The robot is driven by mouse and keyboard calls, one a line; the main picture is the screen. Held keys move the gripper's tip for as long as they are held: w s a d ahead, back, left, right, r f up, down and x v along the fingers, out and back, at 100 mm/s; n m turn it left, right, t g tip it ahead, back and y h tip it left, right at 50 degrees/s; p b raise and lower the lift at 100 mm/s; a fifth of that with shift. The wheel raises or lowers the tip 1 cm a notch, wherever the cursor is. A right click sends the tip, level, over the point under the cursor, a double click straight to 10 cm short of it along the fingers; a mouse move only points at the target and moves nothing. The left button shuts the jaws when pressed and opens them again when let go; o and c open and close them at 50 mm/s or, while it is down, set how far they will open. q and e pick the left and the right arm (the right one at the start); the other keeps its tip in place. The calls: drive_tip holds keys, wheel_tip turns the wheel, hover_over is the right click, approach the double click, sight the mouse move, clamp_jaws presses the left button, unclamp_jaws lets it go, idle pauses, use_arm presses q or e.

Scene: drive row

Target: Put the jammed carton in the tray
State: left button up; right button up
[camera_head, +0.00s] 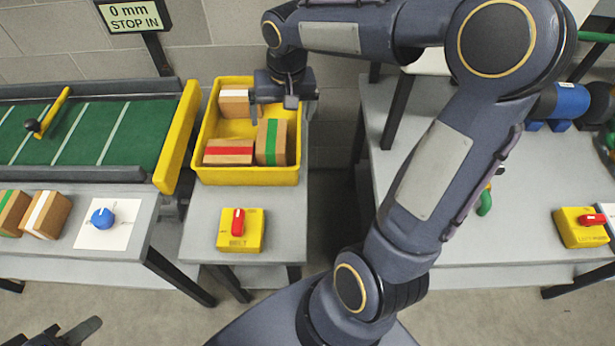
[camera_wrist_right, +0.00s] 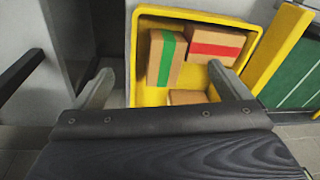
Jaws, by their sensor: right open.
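The yellow tray (camera_head: 249,175) stands on a small grey table and holds three cartons. A white-striped carton (camera_head: 234,104) is at its back left, a red-striped carton (camera_head: 228,152) at its front left and a green-striped carton (camera_head: 270,142) at its right. My right gripper (camera_head: 272,112) is open over the back of the tray, with nothing seen between its fingers. In the right wrist view, a carton (camera_wrist_right: 187,97) shows partly beyond the gripper body. No carton is seen jammed on the green belt (camera_head: 85,135). My left gripper (camera_head: 75,330) is at the lower left edge, mostly cut off.
A yellow bar (camera_head: 178,137) stands at the belt's end, left of the tray. Two cartons (camera_head: 45,214) and a blue knob (camera_head: 103,217) are on the left table. A yellow box with a red switch (camera_head: 240,230) sits in front of the tray. A sign (camera_head: 134,16) reads "0 mm STOP IN".

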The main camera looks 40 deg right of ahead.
drive_tip(key=s+a+n+t+y, duration=0.1)
drive_tip(key=s+a+t, duration=0.1)
drive_tip(key=s, duration=0.7)
drive_tip(key=s+a+r+n+t+y, duration=0.1)
drive_tip(key=s+a, duration=0.3)
drive_tip(key=s, duration=0.6)
drive_tip(key=shift+s+a+n+t+y, duration=0.15)
drive_tip(key=shift+a+n+t+y, duration=0.25)
drive_tip(key=shift+n+y, duration=0.2)
drive_tip(key=shift+c, duration=0.2)
